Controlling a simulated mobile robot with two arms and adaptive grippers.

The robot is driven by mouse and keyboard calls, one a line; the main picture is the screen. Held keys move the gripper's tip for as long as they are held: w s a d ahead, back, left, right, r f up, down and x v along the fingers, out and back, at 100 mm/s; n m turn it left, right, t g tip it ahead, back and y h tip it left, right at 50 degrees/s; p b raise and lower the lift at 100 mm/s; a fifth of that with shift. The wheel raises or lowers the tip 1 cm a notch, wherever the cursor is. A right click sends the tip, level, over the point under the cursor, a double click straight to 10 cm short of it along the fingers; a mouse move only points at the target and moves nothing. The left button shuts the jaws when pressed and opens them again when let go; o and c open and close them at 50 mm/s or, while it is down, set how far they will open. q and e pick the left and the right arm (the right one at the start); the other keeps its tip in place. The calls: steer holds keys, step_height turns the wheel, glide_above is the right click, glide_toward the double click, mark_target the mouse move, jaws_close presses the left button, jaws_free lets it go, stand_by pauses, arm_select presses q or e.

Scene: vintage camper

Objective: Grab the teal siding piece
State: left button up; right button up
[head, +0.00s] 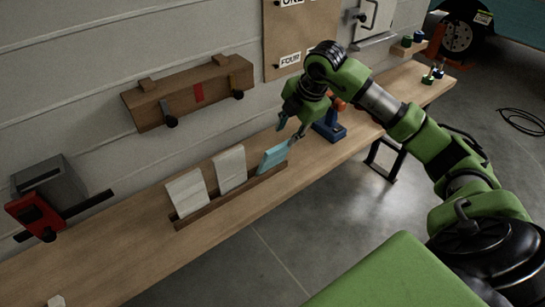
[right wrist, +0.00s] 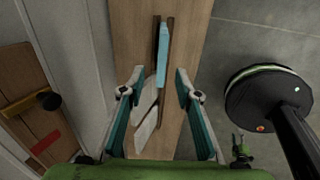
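The teal siding piece (head: 272,158) leans in the right end of a low brown wooden rack (head: 215,203) on the workbench. Two whitish siding pieces, one in the middle (head: 229,169) and one at the left (head: 187,192), stand in the same rack. My right gripper (head: 290,129) is above and beside the teal piece, its fingers pointing down. In the right wrist view its two fingers are spread and empty, and the teal piece (right wrist: 162,55) shows as a narrow strip ahead, between their lines.
The long wooden workbench (head: 110,255) runs along the wall. A blue and orange drill (head: 331,127) stands just right of the rack. A wooden tool rack (head: 190,93) hangs on the wall behind. A red device (head: 35,214) is at far left. The bench front is clear.

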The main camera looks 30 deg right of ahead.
mark_target(282, 145)
steer(key=p+x, duration=0.1)
steer(key=x, duration=0.7)
steer(key=shift+s+d, duration=0.1)
steer(key=shift+f+p, duration=0.45)
steer(key=shift+a+p+x, duration=0.15)
steer(key=shift+p+x, duration=0.2)
steer(key=shift+x, duration=0.85)
steer(key=shift+a+p+x, duration=0.15)
steer(key=shift+p+x, duration=0.2)
steer(key=shift+x, duration=0.85)
steer(key=shift+r, duration=0.1)
jaws_close()
